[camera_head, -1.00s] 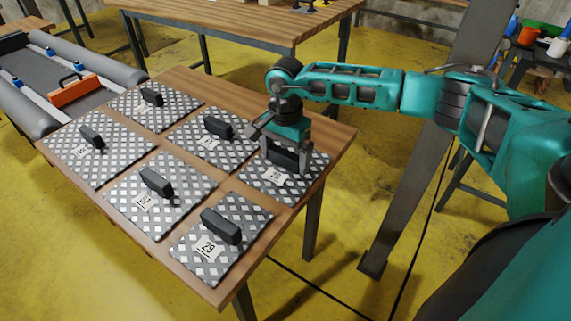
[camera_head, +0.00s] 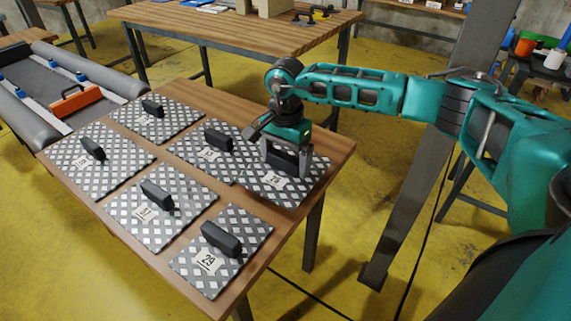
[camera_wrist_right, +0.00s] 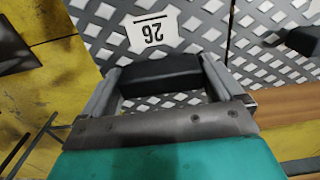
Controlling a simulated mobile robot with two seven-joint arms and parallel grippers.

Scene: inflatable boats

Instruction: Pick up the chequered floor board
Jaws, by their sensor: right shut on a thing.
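Several silver chequered floor boards with black handles and number labels are on the wooden table. My left gripper is not in view.
Board 29 (camera_head: 243,218) lies at the table's near corner, with board 37 (camera_head: 185,212) beside it. A grey inflatable boat (camera_head: 78,110) with an orange handled piece (camera_head: 75,101) lies at left. A second wooden table (camera_head: 215,24) stands behind. A slanted dark post is at right.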

